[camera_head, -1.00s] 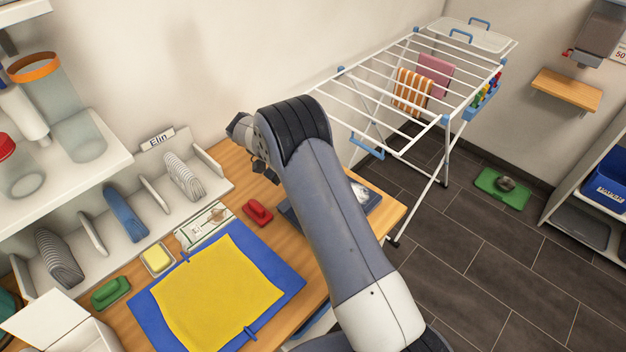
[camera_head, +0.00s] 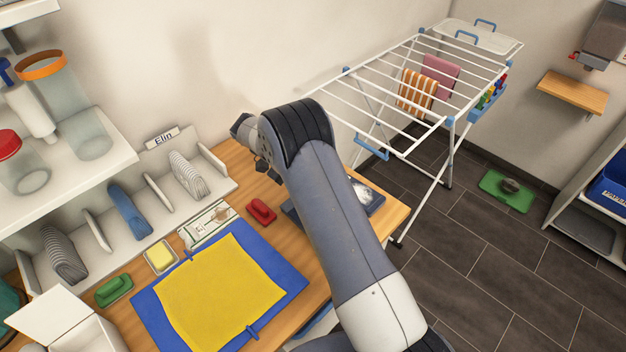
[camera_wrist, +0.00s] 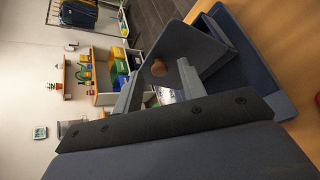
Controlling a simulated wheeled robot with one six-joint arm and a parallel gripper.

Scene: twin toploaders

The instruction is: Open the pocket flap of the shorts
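The dark blue shorts (camera_head: 375,203) lie at the right end of the wooden table, mostly hidden behind my arm in the head view. In the wrist view the blue cloth (camera_wrist: 262,82) lies along the table. A stiff blue-grey flap (camera_wrist: 205,45) stands tilted up from it, with a round brown button (camera_wrist: 158,68) near its edge. My gripper (camera_wrist: 160,80) has its two grey fingers apart, close to the flap and button. I cannot tell whether either finger touches the flap.
A yellow cloth (camera_head: 222,290) lies on a blue mat (camera_head: 285,272), left of my arm. A red clip-like object (camera_head: 261,211) sits near the shorts. A drying rack (camera_head: 405,85) stands beyond the table.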

